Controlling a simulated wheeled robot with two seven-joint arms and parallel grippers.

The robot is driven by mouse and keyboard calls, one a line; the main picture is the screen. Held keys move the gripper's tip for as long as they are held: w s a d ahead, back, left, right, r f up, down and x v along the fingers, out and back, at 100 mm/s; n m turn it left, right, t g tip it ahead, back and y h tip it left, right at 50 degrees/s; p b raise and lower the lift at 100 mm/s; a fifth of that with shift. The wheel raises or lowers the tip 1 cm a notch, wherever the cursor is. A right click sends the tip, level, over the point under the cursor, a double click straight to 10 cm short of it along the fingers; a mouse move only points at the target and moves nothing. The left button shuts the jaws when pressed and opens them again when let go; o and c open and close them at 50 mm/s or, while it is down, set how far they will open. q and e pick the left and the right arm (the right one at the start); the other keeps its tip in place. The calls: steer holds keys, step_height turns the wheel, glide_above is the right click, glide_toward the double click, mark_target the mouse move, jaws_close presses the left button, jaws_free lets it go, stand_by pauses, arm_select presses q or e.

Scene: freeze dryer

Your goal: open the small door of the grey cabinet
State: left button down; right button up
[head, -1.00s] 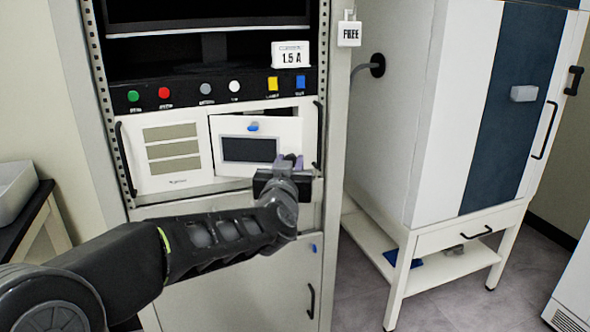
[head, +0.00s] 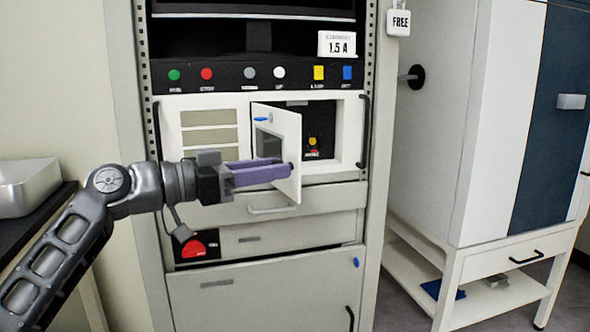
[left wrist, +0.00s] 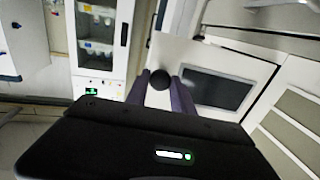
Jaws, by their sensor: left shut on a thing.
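The grey cabinet (head: 136,120) stands in the middle of the head view. Its small white door (head: 289,128) has a dark window and a blue tab, and it is swung well open towards me, hinged on its left side. My left gripper (head: 288,171) reaches in from the left, its purple fingers at the door's free edge. It is shut on the small dark round knob there, which shows between the fingers in the left wrist view (left wrist: 160,79). My right gripper is not in view.
A drawer handle (head: 272,209) sticks out below. A white and blue cabinet (head: 480,120) stands at right. A grey box (head: 30,187) is at left.

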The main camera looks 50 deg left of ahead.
arm_select(q)
steer(key=shift+s+a+r+m+g+h+p, duration=0.1)
steer(key=shift+s+a+m+g+h+p, duration=0.25)
steer(key=shift+s+a+m+h, duration=0.3)
steer(key=shift+s+a+r+m+g+h+p, duration=0.1)
steer(key=shift+s+a+m+g+h+p, duration=0.25)
steer(key=shift+s+h, duration=0.45)
steer(key=c, duration=1.4)
jaws_free()
steer(key=shift+o, duration=1.4)
steer(key=p+v, duration=0.2)
steer(key=v, duration=0.6)
steer(key=shift+f, duration=0.15)
